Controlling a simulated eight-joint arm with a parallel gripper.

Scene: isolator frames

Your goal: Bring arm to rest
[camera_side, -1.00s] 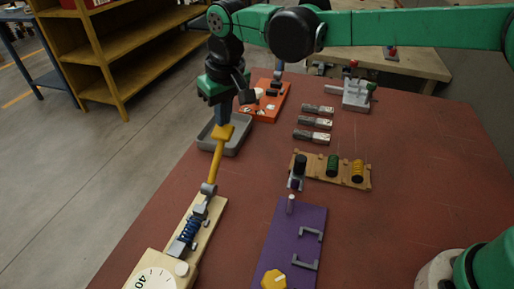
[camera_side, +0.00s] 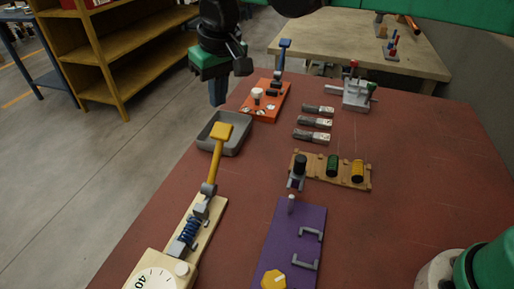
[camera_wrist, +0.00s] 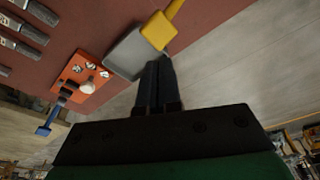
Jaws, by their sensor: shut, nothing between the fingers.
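My gripper (camera_side: 217,92) is shut and empty. In the side view it hangs in the air above the far left edge of the red-brown table (camera_side: 420,160), pointing down. In the wrist view its dark fingers (camera_wrist: 158,75) are together, with the grey tray (camera_wrist: 129,54) and the yellow lever paddle (camera_wrist: 159,30) beyond their tips. In the side view the yellow lever (camera_side: 217,155) stands tilted up from its wooden board, and the gripper is apart from it. The grey tray (camera_side: 238,148) sits behind the lever and looks empty.
An orange board (camera_side: 262,113) with a blue-handled lever stands at the back. Several grey bars (camera_side: 312,136), a board with coloured cylinders (camera_side: 358,184), a purple board (camera_side: 283,230) and a grey clamp fixture (camera_side: 357,97) stand on the table. Open floor lies to the left.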

